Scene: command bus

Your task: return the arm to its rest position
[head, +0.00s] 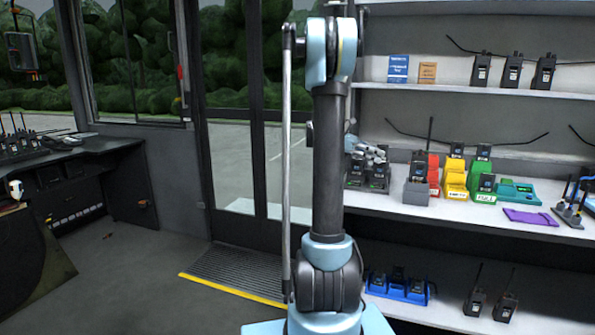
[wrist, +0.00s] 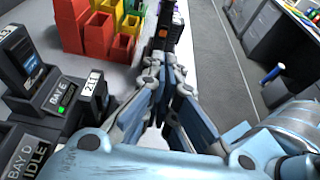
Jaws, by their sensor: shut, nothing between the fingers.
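My arm (head: 329,170) stands upright in the middle of the head view, its upper joint near the top edge. My gripper (head: 370,152) shows just right of the arm, partly hidden by it, in front of the middle shelf above dark charger docks. In the wrist view my gripper (wrist: 165,65) has its fingers drawn together, with nothing seen held.
The middle shelf (head: 400,208) holds a grey dock (head: 417,190), red, yellow and green bins (head: 455,178) and a purple mat (head: 531,216). Bay docks (wrist: 60,95) lie close left of my gripper in the wrist view.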

